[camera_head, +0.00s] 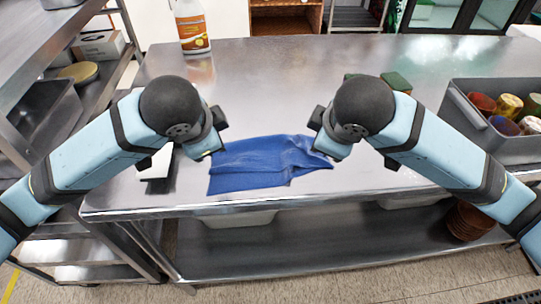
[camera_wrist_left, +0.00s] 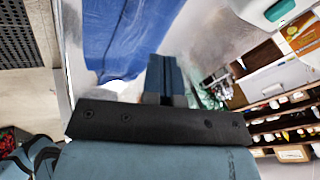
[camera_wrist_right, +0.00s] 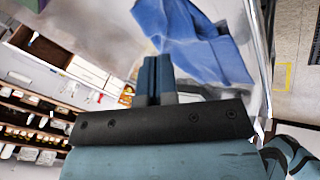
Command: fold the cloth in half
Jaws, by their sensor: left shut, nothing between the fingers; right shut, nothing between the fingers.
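The blue cloth (camera_head: 262,165) lies crumpled on the steel table near its front edge. My left gripper (camera_head: 215,150) is by the cloth's left end, shut and empty. In the left wrist view the cloth (camera_wrist_left: 130,30) is beyond the closed fingers (camera_wrist_left: 165,75). My right gripper (camera_head: 325,145) is by the cloth's right end, also shut and empty. In the right wrist view the cloth (camera_wrist_right: 195,40) shows folds beyond the closed fingers (camera_wrist_right: 157,78). I cannot tell whether either gripper touches the cloth.
The steel table (camera_head: 290,80) is clear behind the cloth. A spray bottle (camera_head: 191,28) stands at the back left. Green sponges (camera_head: 396,81) lie behind my right arm. A grey bin (camera_head: 475,112) with several cups is at the right. A dark and white item (camera_head: 157,165) lies left of the cloth.

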